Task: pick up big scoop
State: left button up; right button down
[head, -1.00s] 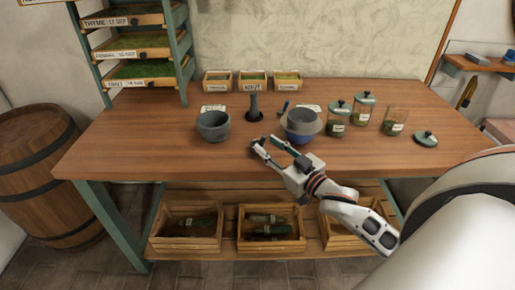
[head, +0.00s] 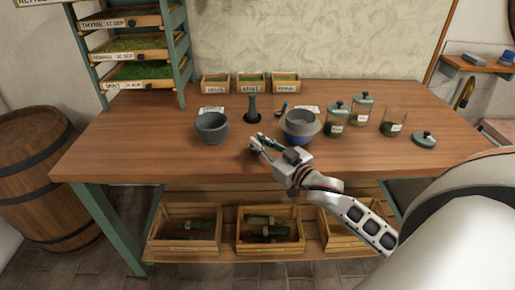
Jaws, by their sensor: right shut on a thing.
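My right gripper (head: 262,142) is low over the front middle of the wooden table, left of and in front of the grey bowl with a blue lower part. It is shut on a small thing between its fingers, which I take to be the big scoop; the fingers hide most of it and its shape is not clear. A small blue-handled tool (head: 283,106) lies further back, by the upright dark pestle (head: 253,108). My left gripper is not in view.
The table (head: 150,140) holds a grey mortar (head: 211,127), the grey-and-blue bowl (head: 300,124), lidded jars (head: 336,121), a loose lid (head: 424,139) and small labelled boxes (head: 251,83). Crates (head: 183,242) stand on the shelf below. The table's left part is clear.

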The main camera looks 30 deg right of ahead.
jog(key=shift+r, duration=0.15)
notch_tip(320, 180, up, 20)
jog(key=p, duration=0.5)
dwell(0.3)
